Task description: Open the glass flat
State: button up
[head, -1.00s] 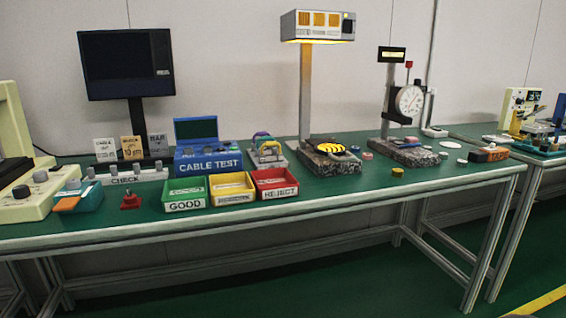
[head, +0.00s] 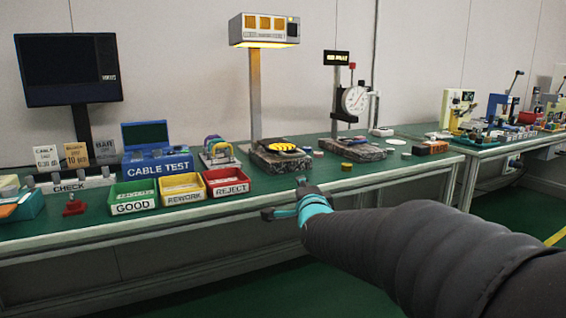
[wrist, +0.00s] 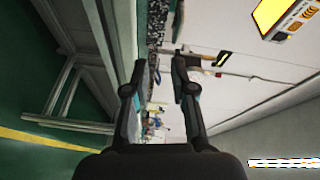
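The glass flat seems to be the round disc with yellow and black bands (head: 281,145). It lies on the speckled stone block (head: 284,165) under the lit lamp (head: 264,31). I cannot tell whether it is hinged or loose. My gripper (head: 283,199) is in front of the table's front edge, below and nearer than the block, and apart from it. In the wrist view my gripper (wrist: 160,72) has its two fingers spread with nothing between them. The disc cannot be made out in the wrist view.
Green, yellow and red bins, the red one marked REJECT (head: 228,182), stand left of the block along the front. A dial gauge stand (head: 346,110) on another stone block is to the right. A yellow round piece (head: 346,167) lies before it. The table front (head: 120,230) runs below.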

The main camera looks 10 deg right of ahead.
aim_at(297, 156)
jog(key=w+r+m, duration=0.1)
jog(key=w, duration=0.4)
jog(key=w+d+r+m+t+p, duration=0.1)
jog(key=w, duration=0.5)
jog(key=w+r+m+t+h, duration=0.1)
jog(key=w, duration=0.5)
jog(key=shift+w+d+r+p, duration=0.1)
jog(key=shift+w+d+p, duration=0.1)
jog(key=shift+d+p, duration=0.1)
grip_shut()
